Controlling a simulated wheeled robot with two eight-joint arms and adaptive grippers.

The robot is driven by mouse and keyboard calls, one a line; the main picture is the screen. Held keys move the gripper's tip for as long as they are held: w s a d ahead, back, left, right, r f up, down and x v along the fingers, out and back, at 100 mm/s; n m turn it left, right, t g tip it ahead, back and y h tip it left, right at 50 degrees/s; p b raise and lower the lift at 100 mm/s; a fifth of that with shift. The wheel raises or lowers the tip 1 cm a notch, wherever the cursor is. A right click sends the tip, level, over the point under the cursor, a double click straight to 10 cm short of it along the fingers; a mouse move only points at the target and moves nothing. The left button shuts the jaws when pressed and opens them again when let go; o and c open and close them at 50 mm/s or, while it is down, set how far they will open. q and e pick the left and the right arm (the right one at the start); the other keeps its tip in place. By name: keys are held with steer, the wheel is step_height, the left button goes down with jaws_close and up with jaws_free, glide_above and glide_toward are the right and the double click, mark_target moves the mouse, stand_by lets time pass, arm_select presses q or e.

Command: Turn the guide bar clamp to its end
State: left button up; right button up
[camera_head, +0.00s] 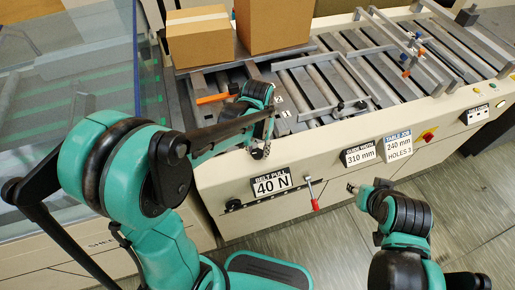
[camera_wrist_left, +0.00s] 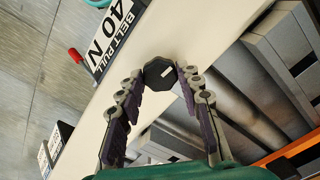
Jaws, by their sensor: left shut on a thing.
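The clamp knob (camera_wrist_left: 158,72), dark and faceted with a short white mark on its face, shows at the middle of the left wrist view. My left gripper (camera_wrist_left: 160,74) has its two fingertips against opposite sides of the knob and is shut on it. In the head view my left gripper (camera_head: 262,150) points down at the machine's front edge, above the belt pull label; the knob is mostly hidden there. My right gripper (camera_head: 353,188) is in front of the machine, apart from it, and too small to tell its opening.
Two cardboard boxes (camera_head: 198,36) stand at the back left of the roller bed (camera_head: 305,92). An orange bar (camera_head: 213,98) lies near my left forearm. A glass panel (camera_head: 70,70) stands at left.

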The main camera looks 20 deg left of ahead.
arm_select(q)
steer(key=m, duration=0.4)
steer(key=shift+m, duration=0.3)
steer(key=m, duration=0.3)
steer(key=shift+m+p, duration=0.35)
steer(key=shift+m, duration=0.05)
steer(key=m, duration=0.4)
steer(key=shift+m, duration=2.1)
steer(key=o, duration=1.2)
steer(key=shift+c, duration=0.2)
steer(key=shift+r, duration=0.1)
